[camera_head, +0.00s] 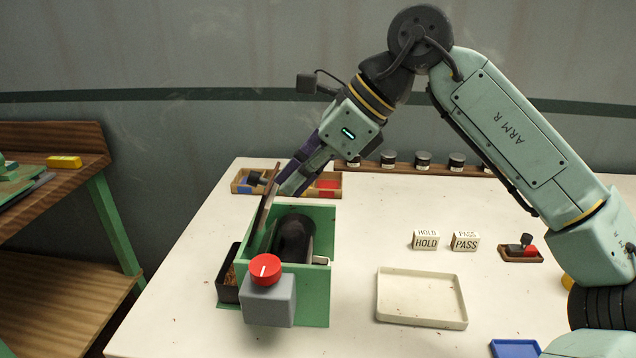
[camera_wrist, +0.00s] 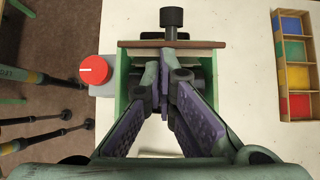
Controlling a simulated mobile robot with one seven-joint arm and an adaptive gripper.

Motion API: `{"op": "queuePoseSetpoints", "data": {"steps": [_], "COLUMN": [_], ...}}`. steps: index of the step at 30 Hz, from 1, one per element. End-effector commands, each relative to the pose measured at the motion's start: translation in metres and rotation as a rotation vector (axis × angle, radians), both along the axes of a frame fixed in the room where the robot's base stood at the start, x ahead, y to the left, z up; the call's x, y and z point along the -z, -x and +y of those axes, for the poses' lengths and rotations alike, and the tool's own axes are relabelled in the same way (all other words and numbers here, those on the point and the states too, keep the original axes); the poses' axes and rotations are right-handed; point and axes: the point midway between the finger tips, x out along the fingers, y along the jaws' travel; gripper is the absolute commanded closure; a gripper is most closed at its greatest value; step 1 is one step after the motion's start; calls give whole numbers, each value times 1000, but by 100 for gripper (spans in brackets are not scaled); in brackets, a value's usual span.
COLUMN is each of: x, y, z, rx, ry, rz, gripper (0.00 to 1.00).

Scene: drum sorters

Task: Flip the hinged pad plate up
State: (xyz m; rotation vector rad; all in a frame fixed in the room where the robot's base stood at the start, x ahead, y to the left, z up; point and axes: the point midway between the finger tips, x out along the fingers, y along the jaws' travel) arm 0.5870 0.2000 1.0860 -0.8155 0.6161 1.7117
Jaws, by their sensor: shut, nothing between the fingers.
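The green drum machine (camera_head: 318,290) stands on the white table, with a dark drum (camera_head: 294,238) inside its open top. The brown hinged pad plate (camera_head: 265,208) stands steeply up at the machine's left side, slightly tilted. A black knob (camera_head: 257,179) sticks out from its left face. In the wrist view the plate (camera_wrist: 135,43) shows almost edge-on as a brown strip, with the knob (camera_wrist: 172,18) beyond it. My gripper (camera_head: 283,190) is shut and empty, its purple fingers just right of the plate. The wrist view shows the fingertips (camera_wrist: 163,82) together near the plate; contact cannot be told.
A red dial (camera_head: 265,270) on a grey box fronts the machine. A sectioned colour tray (camera_head: 330,193) lies behind it. A pale empty tray (camera_head: 421,297), HOLD and PASS blocks (camera_head: 426,240) and a stamp holder (camera_head: 522,254) lie to the right. Several jars (camera_head: 423,160) line the back.

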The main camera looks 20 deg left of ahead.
Motion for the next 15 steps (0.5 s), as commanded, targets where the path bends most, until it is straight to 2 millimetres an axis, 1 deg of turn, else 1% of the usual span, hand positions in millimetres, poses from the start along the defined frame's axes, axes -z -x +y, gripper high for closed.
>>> {"op": "queuePoseSetpoints", "data": {"steps": [1,6,15], "x": [-4,-14,-21], "y": [4,11,19], "z": [5,22,49], "rx": [-4,-4,-2], "ry": [0,0,0], "rz": [-2,-2,0], "gripper": [100,100,100]}}
